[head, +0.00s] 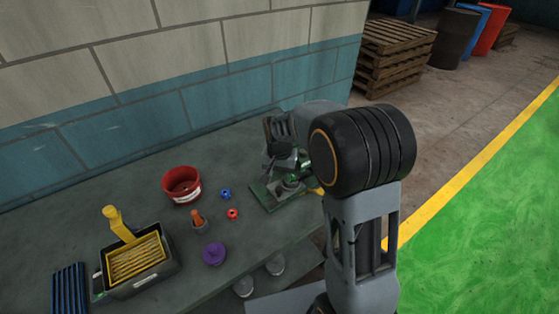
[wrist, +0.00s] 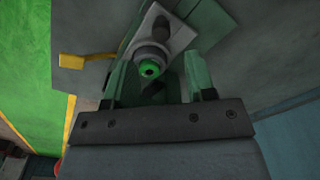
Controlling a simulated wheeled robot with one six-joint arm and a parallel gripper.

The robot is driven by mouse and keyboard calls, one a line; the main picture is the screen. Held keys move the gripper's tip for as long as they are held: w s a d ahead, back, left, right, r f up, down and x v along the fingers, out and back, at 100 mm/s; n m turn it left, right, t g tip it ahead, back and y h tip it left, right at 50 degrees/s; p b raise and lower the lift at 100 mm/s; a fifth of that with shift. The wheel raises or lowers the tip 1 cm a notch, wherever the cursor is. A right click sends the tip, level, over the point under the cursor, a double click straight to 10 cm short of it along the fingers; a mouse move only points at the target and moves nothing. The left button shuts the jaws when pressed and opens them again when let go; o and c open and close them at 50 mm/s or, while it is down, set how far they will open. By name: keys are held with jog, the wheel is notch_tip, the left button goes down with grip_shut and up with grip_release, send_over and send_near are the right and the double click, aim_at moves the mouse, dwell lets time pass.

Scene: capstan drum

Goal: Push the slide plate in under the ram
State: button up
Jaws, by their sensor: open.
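The green press (head: 300,161) stands at the bench's far right end, partly hidden behind my arm. Its flat green base (head: 262,196) shows at the front, with a grey round part (head: 288,187) above it. My gripper (wrist: 157,72) is open, pointing down at the press. In the wrist view, a grey collar with a green round centre (wrist: 149,68) lies between the fingers, with no clear contact. A pale grey plate (wrist: 182,36) shows just beyond it. A yellow tab (wrist: 86,61) sticks out to the left. I cannot tell for sure which part is the slide plate.
A wall (head: 180,110) runs behind. Green floor (head: 490,230) lies right.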

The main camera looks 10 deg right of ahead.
notch_tip(320, 180, up, 8)
jog(key=shift+f, duration=0.25)
jog(key=shift+c, duration=0.4)
